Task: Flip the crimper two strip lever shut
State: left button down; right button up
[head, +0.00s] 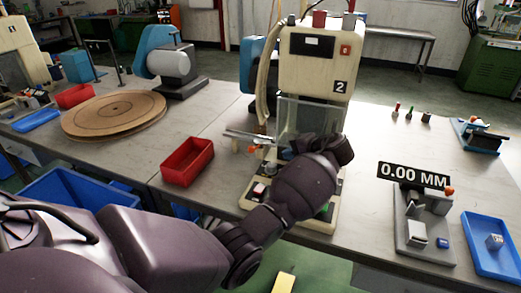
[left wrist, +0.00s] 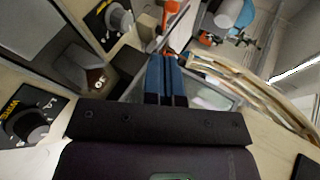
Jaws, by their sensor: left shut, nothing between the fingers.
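Crimper two (head: 318,68) is the cream machine marked 2, standing on the bench with a clear guard at its front. In the left wrist view an orange-tipped lever (left wrist: 172,8) stands just beyond my fingertips. A small orange part (head: 253,149) also shows at the machine's left side in the head view; it may be the same lever. My left gripper (head: 287,151) is at the front of crimper two, and my forearm and wrist hide part of its base. In the left wrist view its blue fingers (left wrist: 166,58) are together and empty, close to the lever; contact is unclear.
A red bin (head: 188,163) sits left of the crimper, near a round wooden turntable (head: 115,112). A gauge stand (head: 428,225) reading 0.00 MM and a blue tray (head: 490,262) are on the right. Black dial knobs (left wrist: 30,128) show close by in the left wrist view.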

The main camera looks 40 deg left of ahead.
pick_arm(q)
jog(key=b, duration=0.2)
send_near(253, 149)
jog(key=f, duration=0.1)
jog(key=a+f, duration=0.1)
jog(key=f, duration=0.2)
jog(key=shift+w+a, duration=0.2)
jog(key=shift+a, duration=0.1)
jog(key=a, duration=0.3)
jog(key=shift+w+a, duration=0.1)
jog(key=shift+w, duration=0.2)
jog(key=shift+w+a, duration=0.1)
jog(key=shift+a, duration=0.45)
pick_arm(e)
jog(key=shift+w+a+f, duration=0.2)
jog(key=shift+f, duration=0.55)
pick_arm(q)
jog(key=shift+r, duration=0.1)
pick_arm(e)
jog(key=shift+r, duration=0.15)
pick_arm(q)
jog(key=shift+a+r+p, duration=0.15)
jog(key=shift+a+p, duration=0.05)
jog(key=shift+p, duration=0.1)
jog(key=shift+m+t, duration=0.3)
pick_arm(e)
jog(key=shift+a+r, duration=0.1)
jog(key=shift+r, duration=0.25)
